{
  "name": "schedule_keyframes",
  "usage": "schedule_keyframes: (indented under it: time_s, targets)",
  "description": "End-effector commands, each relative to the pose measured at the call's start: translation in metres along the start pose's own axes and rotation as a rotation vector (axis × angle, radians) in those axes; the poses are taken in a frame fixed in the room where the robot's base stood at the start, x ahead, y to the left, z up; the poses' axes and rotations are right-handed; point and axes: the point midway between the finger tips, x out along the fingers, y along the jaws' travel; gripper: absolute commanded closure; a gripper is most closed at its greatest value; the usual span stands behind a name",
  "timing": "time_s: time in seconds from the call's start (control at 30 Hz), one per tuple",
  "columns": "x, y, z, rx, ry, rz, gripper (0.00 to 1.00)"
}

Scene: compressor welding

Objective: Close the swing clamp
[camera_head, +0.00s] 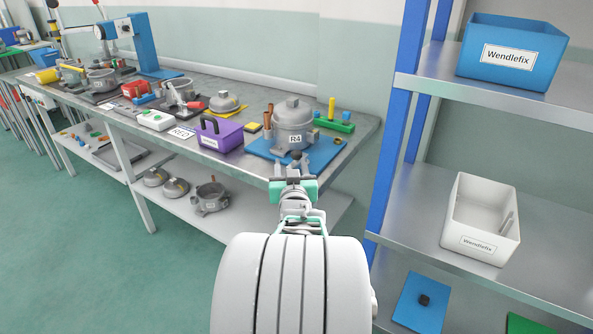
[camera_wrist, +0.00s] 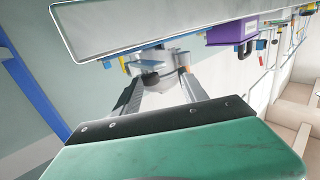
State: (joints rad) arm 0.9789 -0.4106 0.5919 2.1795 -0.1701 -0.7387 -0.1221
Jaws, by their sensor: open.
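A grey lidded compressor housing labelled R4 (camera_head: 292,127) stands on a blue plate (camera_head: 262,150) near the bench's front right corner. A small dark knob-like part (camera_head: 297,156) shows at the plate's front edge, just beyond my gripper (camera_head: 293,172). I cannot tell for sure whether this is the swing clamp, or how its arm is turned. In the wrist view my gripper (camera_wrist: 158,78) is open, its two fingers apart. A dark round part (camera_wrist: 150,79) appears between or just beyond the fingertips; contact cannot be told. My wrist hides part of the bench's front edge.
A purple box (camera_head: 219,134) stands left of the blue plate, and a green block (camera_head: 335,125) lies right of the housing. A blue shelf post (camera_head: 397,110) rises close on the right. A shelf there holds a white bin (camera_head: 480,222). Open floor lies left.

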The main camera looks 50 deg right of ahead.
Motion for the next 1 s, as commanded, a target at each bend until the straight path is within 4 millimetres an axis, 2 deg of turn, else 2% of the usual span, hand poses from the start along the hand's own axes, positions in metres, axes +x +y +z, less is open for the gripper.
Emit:
schedule_keyframes:
  time_s: [0.03, 0.1, 0.27, 0.5, 0.63, 0.93, 1.0]
  targets:
    - [0.001, 0.011, 0.002, 0.002, 0.024, 0.023, 0.5]
    - [0.001, 0.018, -0.002, 0.002, 0.043, 0.036, 0.5]
    - [0.01, 0.019, -0.004, 0.002, 0.045, 0.037, 0.5]
    - [0.055, 0.02, -0.005, 0.002, 0.042, 0.036, 0.5]
    - [0.073, 0.021, -0.007, 0.003, 0.043, 0.036, 0.5]
    - [0.078, 0.021, -0.008, 0.002, 0.044, 0.036, 0.5]
    - [0.078, 0.021, -0.008, 0.002, 0.044, 0.036, 0.55]
